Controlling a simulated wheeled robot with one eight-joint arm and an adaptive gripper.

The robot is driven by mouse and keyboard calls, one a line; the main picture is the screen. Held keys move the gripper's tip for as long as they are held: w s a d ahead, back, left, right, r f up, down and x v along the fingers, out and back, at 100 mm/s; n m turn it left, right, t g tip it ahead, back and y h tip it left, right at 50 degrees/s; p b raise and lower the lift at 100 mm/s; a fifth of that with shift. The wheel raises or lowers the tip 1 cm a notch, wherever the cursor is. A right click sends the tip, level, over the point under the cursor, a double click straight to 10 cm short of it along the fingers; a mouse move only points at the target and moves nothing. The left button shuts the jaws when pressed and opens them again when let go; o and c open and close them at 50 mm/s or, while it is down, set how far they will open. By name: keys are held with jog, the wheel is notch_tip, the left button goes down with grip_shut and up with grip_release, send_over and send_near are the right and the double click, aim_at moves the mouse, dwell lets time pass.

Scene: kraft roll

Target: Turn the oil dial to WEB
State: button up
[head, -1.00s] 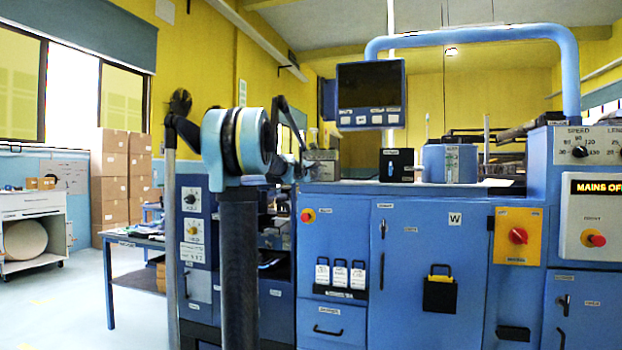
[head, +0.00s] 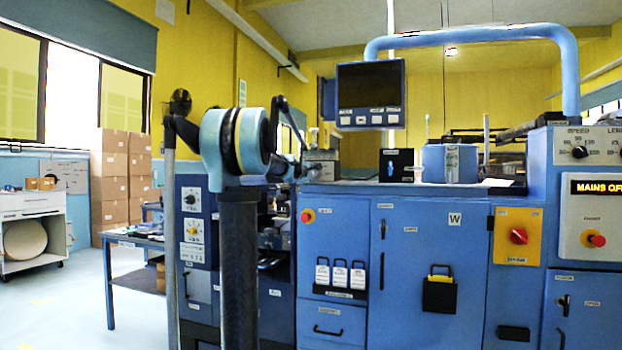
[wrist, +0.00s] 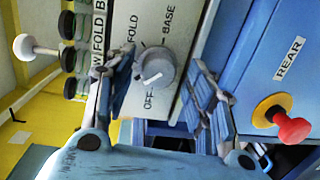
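A grey round dial (wrist: 155,70) with a white pointer mark sits on a pale panel in the wrist view. OFF, FOLD and BASE are printed around it; no WEB or OIL lettering is readable there. The pointer stripe lies on the dial's lower part, near the OFF side. My gripper (wrist: 154,69) is open, one finger left and one right of the dial, with gaps to it. The left finger covers part of the panel beside the dial. In the head view my gripper (head: 304,164) is at the small grey box (head: 322,165) on the machine top; the dial cannot be made out there.
In the wrist view several black knobs (wrist: 67,55) and a white ball lever (wrist: 24,47) are left of the dial. A red button (wrist: 292,130) and a REAR label are to the right. In the head view a black box (head: 396,165) stands right of my gripper.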

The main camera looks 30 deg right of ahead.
jog(key=f+v, duration=0.1)
jog(key=v, duration=1.1)
jog(key=shift+r, duration=0.45)
jog(key=shift+w, duration=0.1)
